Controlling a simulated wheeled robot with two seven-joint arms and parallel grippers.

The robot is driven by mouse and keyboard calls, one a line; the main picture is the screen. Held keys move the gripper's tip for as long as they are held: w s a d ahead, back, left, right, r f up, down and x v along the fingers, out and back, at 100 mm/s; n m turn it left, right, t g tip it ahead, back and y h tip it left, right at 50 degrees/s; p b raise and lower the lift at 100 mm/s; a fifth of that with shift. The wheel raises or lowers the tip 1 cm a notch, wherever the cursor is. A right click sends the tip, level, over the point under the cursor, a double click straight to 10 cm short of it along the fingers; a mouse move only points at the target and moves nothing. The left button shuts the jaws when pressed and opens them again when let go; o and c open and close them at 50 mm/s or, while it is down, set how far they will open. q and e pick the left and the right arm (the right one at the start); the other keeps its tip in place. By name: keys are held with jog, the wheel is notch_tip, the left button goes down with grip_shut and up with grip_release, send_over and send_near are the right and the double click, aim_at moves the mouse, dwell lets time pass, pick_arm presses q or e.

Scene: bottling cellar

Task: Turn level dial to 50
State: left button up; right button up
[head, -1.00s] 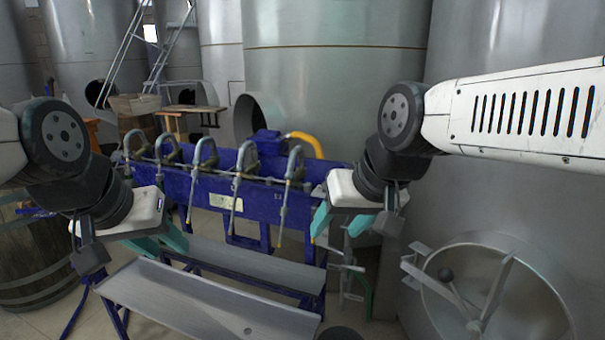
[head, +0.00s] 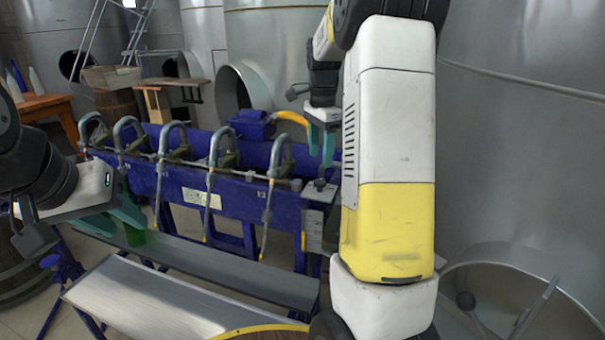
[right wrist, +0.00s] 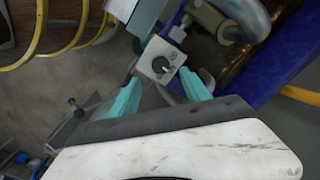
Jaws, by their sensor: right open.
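The level dial is a small dark knob with a pointer on a pale square plate (right wrist: 160,64) in the right wrist view. In the head view a small grey box with a dark knob on top (head: 320,185) stands at the right end of the blue filling machine. My right gripper (head: 321,146) is open and empty above that box. In the right wrist view its teal fingers (right wrist: 163,92) are spread either side of the plate's near edge, apparently clear of the knob. The dial's scale is too small to read.
The blue filling machine (head: 180,188) carries several curved spouts. A grey metal bench (head: 150,300) stands in front. Large steel tanks (head: 520,150) close in the right side. A yellow hose (head: 298,119) curves behind the machine. My right arm hides part of the machine's right side.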

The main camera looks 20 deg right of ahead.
aim_at(320, 182)
jog(key=shift+w+d+f, duration=0.1)
jog(key=shift+w+f, duration=0.05)
jog(key=shift+f, duration=0.2)
notch_tip(320, 182, down, 7)
jog(key=shift+f, duration=0.2)
grip_shut()
